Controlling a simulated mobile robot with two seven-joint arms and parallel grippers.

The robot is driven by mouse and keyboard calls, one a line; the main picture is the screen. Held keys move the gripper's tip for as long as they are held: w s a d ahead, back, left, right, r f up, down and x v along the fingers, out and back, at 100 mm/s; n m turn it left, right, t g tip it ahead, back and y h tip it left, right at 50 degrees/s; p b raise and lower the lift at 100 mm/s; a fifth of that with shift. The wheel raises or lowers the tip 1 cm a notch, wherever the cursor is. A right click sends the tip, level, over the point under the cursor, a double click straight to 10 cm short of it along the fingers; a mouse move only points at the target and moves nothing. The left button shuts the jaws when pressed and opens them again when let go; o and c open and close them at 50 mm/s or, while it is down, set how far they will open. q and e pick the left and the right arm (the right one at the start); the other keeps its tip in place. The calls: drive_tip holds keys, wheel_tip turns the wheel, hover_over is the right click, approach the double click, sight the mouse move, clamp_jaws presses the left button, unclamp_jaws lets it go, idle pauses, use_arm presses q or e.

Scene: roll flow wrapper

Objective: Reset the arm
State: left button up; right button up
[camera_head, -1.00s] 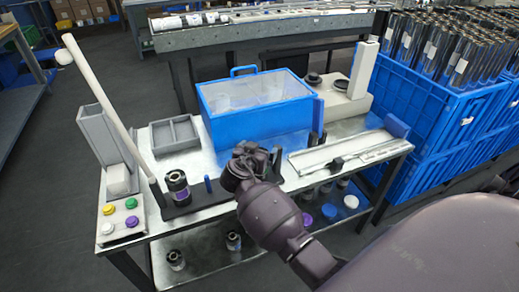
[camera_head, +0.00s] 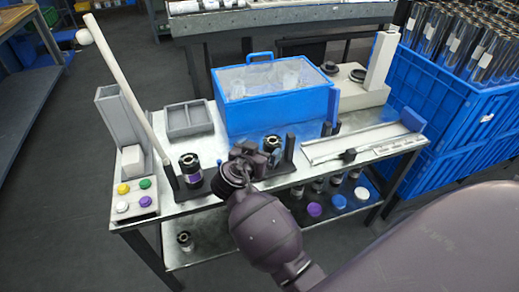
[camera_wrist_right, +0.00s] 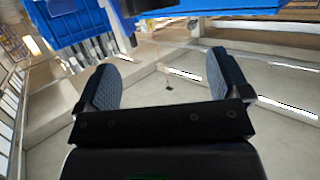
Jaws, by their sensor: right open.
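My right arm comes in from the lower right of the head view, and its gripper (camera_head: 250,158) is over the front of the metal worktable (camera_head: 185,209). In the right wrist view the two padded fingers of the right gripper (camera_wrist_right: 162,85) stand wide apart with nothing between them. In the head view the fingertips are small and partly hidden by the wrist. My left gripper is not in view.
A blue bin (camera_head: 280,108) stands on the table behind my gripper. A black roll (camera_head: 190,168) is left of it, and a white rail (camera_head: 365,142) is to the right. A button box (camera_head: 134,198) sits at the left. Blue crates (camera_head: 465,110) stand at the right.

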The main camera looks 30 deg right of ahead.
idle(0.5)
drive_tip(key=w+a+f+n+t+y, duration=0.1)
drive_tip(key=a+f+n+t+y, duration=0.1)
drive_tip(key=a+n+t+y, duration=0.6)
drive_tip(key=s+d+f+n+g+y, duration=0.2)
drive_tip(key=s+f, duration=0.4)
drive_tip(key=s, duration=0.6)
drive_tip(key=s+d+f+n+g+y, duration=0.2)
drive_tip(key=s+f, duration=0.5)
drive_tip(key=s, duration=0.6)
drive_tip(key=shift+s+d+f+g, duration=0.15)
drive_tip(key=shift+d+g, duration=0.45)
drive_tip(key=shift+d, duration=0.4)
